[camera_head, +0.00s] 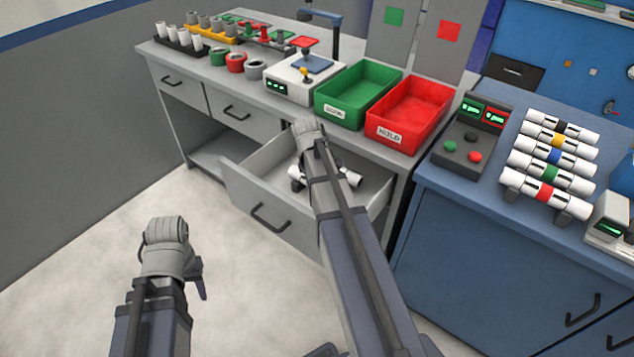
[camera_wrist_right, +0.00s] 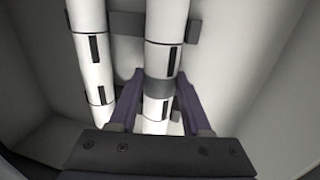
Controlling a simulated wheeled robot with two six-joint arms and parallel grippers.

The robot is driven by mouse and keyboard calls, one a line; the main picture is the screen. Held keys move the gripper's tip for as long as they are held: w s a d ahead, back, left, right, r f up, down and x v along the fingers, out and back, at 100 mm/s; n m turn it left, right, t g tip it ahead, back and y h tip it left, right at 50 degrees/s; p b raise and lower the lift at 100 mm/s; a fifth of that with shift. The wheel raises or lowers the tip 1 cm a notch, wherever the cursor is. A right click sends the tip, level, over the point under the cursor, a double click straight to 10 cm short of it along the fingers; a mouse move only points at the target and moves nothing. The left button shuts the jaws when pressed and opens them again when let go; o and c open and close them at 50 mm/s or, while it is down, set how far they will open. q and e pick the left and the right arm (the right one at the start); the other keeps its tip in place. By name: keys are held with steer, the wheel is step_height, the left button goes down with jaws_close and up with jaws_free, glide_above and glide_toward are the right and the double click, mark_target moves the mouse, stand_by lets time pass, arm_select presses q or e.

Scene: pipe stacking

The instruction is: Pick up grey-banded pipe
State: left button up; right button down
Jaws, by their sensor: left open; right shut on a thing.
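The grey-banded pipe (camera_wrist_right: 166,28) is white with a grey band and lies in the open drawer (camera_head: 262,207). In the right wrist view my right gripper (camera_wrist_right: 160,80) is shut on it, with one finger on each side near the grey band. A second white pipe (camera_wrist_right: 90,55) lies beside it on the left, outside the fingers. In the head view my right arm reaches into the drawer and hides most of the pipes. My left gripper (camera_head: 200,282) hangs open over the floor at the left, apart from everything; its fingers are mostly hidden by my wrist.
The drawer walls stand close around my right gripper. Above are a green bin (camera_head: 345,110) and a red bin (camera_head: 388,135) on the grey counter. A blue bench (camera_head: 450,187) at the right holds a rack of several banded pipes (camera_head: 555,155). The floor at the left is clear.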

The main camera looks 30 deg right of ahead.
step_height(320, 180, up, 10)
steer(key=p, duration=0.9)
steer(key=shift+f, duration=0.1)
